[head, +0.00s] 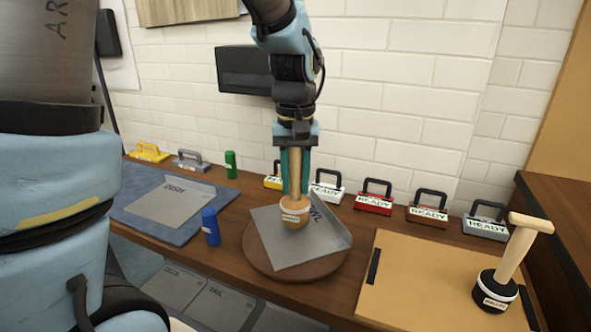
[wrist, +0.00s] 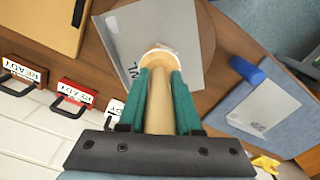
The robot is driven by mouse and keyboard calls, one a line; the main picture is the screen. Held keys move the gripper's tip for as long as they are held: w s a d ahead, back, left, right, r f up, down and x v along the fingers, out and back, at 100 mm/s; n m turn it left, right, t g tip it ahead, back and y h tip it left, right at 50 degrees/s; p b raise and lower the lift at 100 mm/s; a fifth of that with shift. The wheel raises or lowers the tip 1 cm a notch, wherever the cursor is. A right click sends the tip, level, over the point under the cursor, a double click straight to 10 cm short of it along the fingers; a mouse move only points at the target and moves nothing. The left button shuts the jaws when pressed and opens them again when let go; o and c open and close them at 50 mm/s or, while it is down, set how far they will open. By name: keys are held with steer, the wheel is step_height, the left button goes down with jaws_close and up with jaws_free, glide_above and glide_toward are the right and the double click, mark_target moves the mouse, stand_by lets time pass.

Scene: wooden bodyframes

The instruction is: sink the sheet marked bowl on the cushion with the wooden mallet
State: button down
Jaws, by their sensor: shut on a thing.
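My gripper (head: 296,172) is shut on the upright handle of the wooden mallet (head: 295,211), whose pale wooden head points down. The sheet marked bowl (head: 283,248) is a grey metal sheet on the round brown cushion (head: 262,267). Its marking is partly hidden behind the mallet, with "OWL" readable. The mallet head is over the sheet's upper middle; I cannot tell whether it touches. In the wrist view the mallet (wrist: 160,108) is between the green fingers, its head end over the sheet (wrist: 135,30).
Left, a sheet marked dish (head: 165,208) lies on a blue mat (head: 140,228). A blue cylinder (head: 211,227) and green cylinder (head: 231,164) stand nearby. Several handled blocks, some marked ready (head: 373,197), line the wall. A black-headed tool (head: 497,291) stands on the tan board (head: 410,280) at right.

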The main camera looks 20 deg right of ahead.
mark_target(295, 149)
step_height(295, 149, down, 2)
steer(key=shift+f, duration=0.1)
step_height(295, 149, up, 9)
steer(key=p, duration=0.8)
steer(key=shift+r, duration=0.2)
steer(key=shift+f, duration=0.2)
steer(key=s+a+r+p, duration=0.2)
steer(key=s+a, duration=0.4)
steer(key=shift+s, duration=0.3)
